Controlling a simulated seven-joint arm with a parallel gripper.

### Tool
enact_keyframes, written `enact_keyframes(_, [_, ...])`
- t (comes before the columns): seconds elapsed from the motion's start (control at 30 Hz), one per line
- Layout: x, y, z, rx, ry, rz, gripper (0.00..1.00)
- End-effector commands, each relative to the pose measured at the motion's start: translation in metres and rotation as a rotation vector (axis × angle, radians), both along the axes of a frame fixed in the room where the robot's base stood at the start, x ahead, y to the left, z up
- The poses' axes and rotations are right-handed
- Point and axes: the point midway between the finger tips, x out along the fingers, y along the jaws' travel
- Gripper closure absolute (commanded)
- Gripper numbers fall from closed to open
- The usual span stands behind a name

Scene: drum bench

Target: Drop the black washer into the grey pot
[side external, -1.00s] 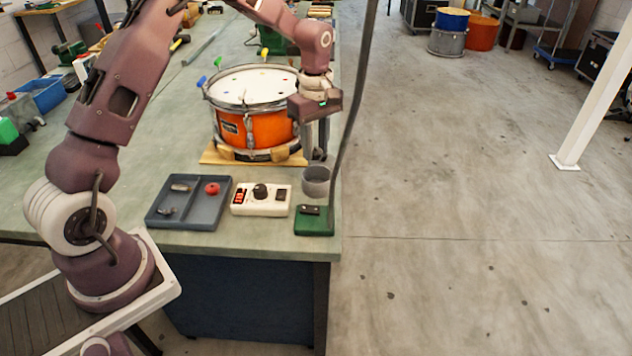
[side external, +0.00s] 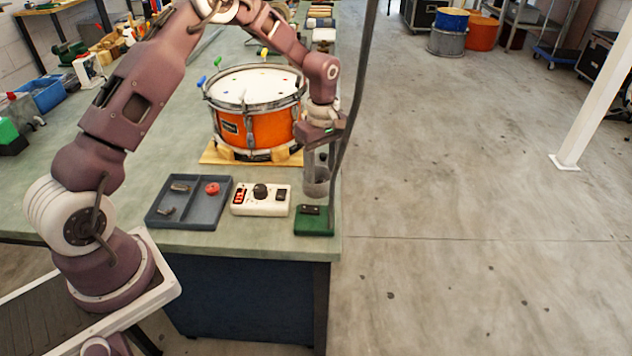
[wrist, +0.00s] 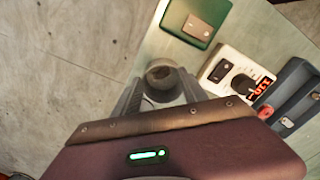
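The grey pot (side external: 316,188) stands near the bench's right edge, behind the green block. It also shows in the wrist view (wrist: 161,70), where its inside looks dark. My gripper (side external: 320,165) points down at the pot and overlaps its upper part in the side view. In the wrist view, my gripper's two fingers (wrist: 157,92) are spread apart, one to either side of the pot; whether they touch it I cannot tell. I cannot make out the black washer in any view, and nothing is clearly seen held between the fingers.
A green block (side external: 314,222), a white control box (side external: 261,209) with a black knob and a grey tray (side external: 196,222) with small parts line the bench's front. The orange drum (side external: 268,130) stands on wooden supports behind. The bench's right edge is close to the pot.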

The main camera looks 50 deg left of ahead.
Motion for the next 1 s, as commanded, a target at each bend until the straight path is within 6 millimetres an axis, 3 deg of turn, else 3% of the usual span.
enact_keyframes(0.3, [0.000, 0.000, 0.003, 0.001, -0.001, 0.000, 0.46])
enact_keyframes(0.63, [0.001, 0.000, 0.062, 0.001, -0.003, 0.000, 0.46])
enact_keyframes(1.0, [-0.001, -0.001, 0.075, 0.002, -0.004, -0.010, 0.46])
